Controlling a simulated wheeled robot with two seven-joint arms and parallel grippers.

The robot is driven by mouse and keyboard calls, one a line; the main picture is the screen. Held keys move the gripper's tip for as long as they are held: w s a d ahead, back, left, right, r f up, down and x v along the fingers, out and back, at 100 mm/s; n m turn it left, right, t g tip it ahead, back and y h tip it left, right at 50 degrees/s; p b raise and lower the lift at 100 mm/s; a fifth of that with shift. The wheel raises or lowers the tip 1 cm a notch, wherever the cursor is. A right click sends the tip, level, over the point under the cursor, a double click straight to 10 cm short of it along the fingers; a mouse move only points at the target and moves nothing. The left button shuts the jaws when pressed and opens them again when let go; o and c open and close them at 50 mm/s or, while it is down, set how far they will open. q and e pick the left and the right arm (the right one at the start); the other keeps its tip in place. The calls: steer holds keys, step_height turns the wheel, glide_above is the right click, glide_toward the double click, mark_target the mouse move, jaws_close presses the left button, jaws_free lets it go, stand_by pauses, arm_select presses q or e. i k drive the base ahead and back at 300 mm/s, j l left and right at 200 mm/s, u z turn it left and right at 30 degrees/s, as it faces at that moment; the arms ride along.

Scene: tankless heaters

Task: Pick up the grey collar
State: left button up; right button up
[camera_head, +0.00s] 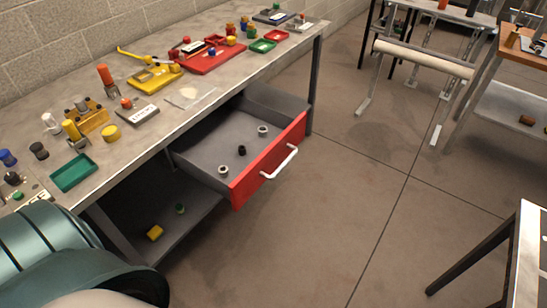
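A red-fronted drawer (247,180) of the workbench stands open, with a white handle (280,163). Inside it are two small light grey ring-shaped pieces, one near the front right (263,130) and one near the front left (223,170). A small dark piece (242,151) lies between them. I cannot tell which of these is the grey collar; the light rings look most like one. Neither of my grippers is in view.
The bench top (190,113) holds a red tray (208,60), a green tray (74,172), a yellow block (154,79) and several small parts. A lower shelf (165,220) holds a yellow piece (154,232) and a green piece (180,209). The floor (340,220) right of the drawer is clear.

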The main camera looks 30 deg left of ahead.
mark_target(262, 130)
steer(key=u, duration=1.2)
